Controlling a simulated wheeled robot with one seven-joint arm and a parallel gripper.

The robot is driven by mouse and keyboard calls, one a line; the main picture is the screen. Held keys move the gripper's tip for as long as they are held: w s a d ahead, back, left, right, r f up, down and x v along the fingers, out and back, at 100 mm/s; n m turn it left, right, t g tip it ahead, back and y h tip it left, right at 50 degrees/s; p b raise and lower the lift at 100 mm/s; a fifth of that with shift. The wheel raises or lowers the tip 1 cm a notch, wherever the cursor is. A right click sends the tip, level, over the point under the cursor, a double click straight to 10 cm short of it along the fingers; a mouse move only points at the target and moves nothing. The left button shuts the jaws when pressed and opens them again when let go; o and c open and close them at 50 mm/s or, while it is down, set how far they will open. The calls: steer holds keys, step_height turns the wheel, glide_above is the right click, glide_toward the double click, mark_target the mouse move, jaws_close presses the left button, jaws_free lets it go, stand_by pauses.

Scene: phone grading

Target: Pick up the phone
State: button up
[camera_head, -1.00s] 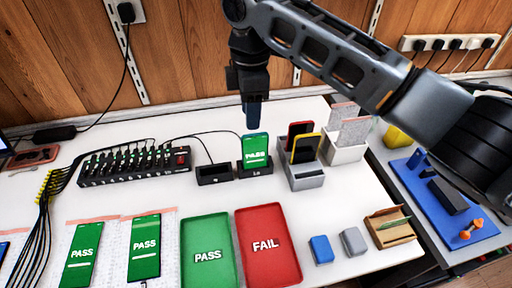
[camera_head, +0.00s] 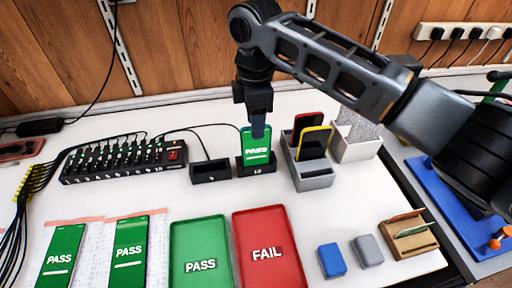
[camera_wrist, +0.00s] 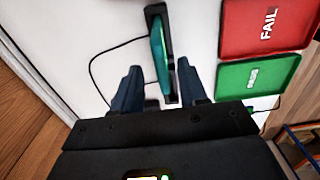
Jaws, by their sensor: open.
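A phone (camera_head: 256,153) with a green screen reading PASS stands upright, leaning slightly back, in a black dock (camera_head: 258,171) marked 10. My gripper (camera_head: 258,125) points down at the phone's top edge, and a finger overlaps that edge in the head view. In the wrist view my gripper (camera_wrist: 158,70) is open, one finger on each side of the phone (camera_wrist: 161,50), which shows edge-on between them with gaps on both sides. Whether the fingertips are below the phone's top edge is hard to tell.
An empty dock (camera_head: 210,172) stands left of the phone's dock. A grey holder (camera_head: 313,178) with a red and a yellow-edged phone stands close on the right. A green PASS tray (camera_head: 199,235) and red FAIL tray (camera_head: 285,233) lie in front. A numbered charging hub (camera_head: 125,160) is at left.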

mark_target(256, 149)
step_height(256, 149, down, 4)
steer(key=shift+c, duration=0.2)
jaws_close()
stand_by(0.4)
